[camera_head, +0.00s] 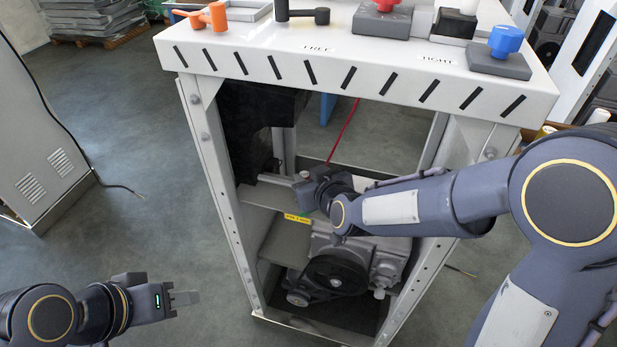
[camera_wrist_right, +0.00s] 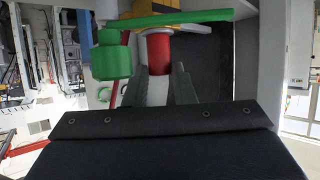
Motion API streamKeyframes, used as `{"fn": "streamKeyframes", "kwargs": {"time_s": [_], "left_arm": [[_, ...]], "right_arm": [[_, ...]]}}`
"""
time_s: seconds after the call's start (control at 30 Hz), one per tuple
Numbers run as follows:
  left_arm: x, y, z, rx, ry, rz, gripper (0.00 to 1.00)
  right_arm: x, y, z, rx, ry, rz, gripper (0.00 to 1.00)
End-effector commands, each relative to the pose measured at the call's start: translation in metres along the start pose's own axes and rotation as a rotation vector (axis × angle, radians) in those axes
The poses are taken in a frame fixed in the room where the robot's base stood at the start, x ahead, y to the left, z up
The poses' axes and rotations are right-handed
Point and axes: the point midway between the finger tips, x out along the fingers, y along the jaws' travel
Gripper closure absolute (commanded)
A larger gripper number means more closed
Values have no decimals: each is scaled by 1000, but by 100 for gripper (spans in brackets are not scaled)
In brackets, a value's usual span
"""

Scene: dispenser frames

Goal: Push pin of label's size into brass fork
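The yellow label (camera_head: 297,218) is on a crossbar inside the white frame; its print is too small to read. My right gripper (camera_head: 306,186) reaches into the frame above the label, beside a dark block. In the right wrist view its two fingers (camera_wrist_right: 163,80) stand apart, with a red cylinder (camera_wrist_right: 159,47) just beyond and between their tips; no clear grip on it shows. A green cylinder (camera_wrist_right: 111,58) is left of the red one, below a green bar (camera_wrist_right: 165,20). My left gripper (camera_head: 186,298) is over the floor, away from the frame. I cannot pick out the brass fork.
The white top (camera_head: 350,62) carries an orange piece (camera_head: 208,18), a black handle (camera_head: 300,13), a red knob and a blue knob (camera_head: 506,40) on grey bases. A motor with a black pulley (camera_head: 335,278) sits low in the frame. A grey cabinet (camera_head: 40,140) stands left; floor between is clear.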

Motion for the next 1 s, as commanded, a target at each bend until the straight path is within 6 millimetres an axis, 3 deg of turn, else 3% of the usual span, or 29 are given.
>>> {"fn": "streamKeyframes", "kwargs": {"time_s": [0.03, 0.17, 0.47, 0.8, 1.0], "left_arm": [[0, 0, 0, 0, 0, 0, 64], [-1, 0, 0, 0, 0, 0, 64], [-1, 0, -1, 0, 0, 0, 64], [-12, 5, -6, 0, 0, 0, 64], [-16, 7, -8, 0, 0, 0, 64]], "right_arm": [[0, 0, 0, 0, -1, 0, 70], [0, 0, 0, 0, -1, 0, 53], [-3, 0, -1, 0, -1, 0, 53], [-55, 0, -3, 1, 1, -2, 53], [-76, 0, -2, 0, -1, 0, 53]]}}
